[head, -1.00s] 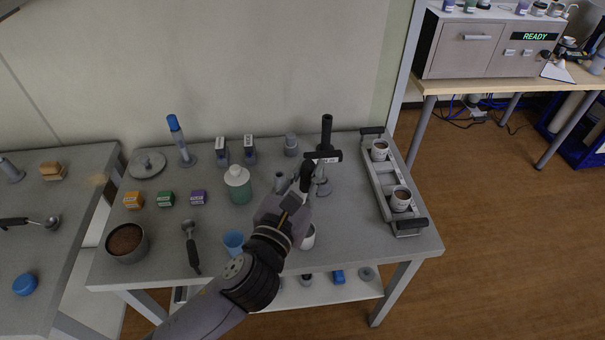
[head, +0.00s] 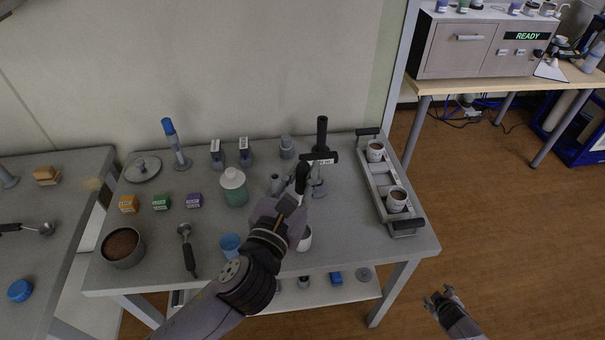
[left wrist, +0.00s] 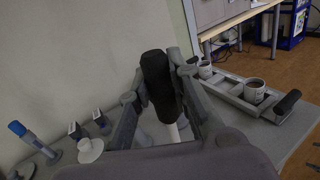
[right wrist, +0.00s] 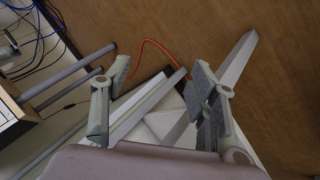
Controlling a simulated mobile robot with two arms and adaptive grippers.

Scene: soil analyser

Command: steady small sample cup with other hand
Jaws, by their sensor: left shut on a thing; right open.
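My left gripper (head: 298,196) is shut on a black handle (head: 303,176) above the middle of the table; the handle stands between its fingers in the left wrist view (left wrist: 160,85). A small white cup (head: 306,241) stands on the table just in front of the left gripper, partly hidden by it. Its inside is not clear. Two white cups with dark contents, one far (head: 375,149) and one near (head: 396,197), sit in the grey carrier. My right gripper (head: 445,298) is open and empty, right of the table over the floor, apart from every cup.
The grey carrier (head: 383,187) lies along the table's right side. A black-topped stand (head: 322,135) rises behind the left gripper. The table's front right is clear.

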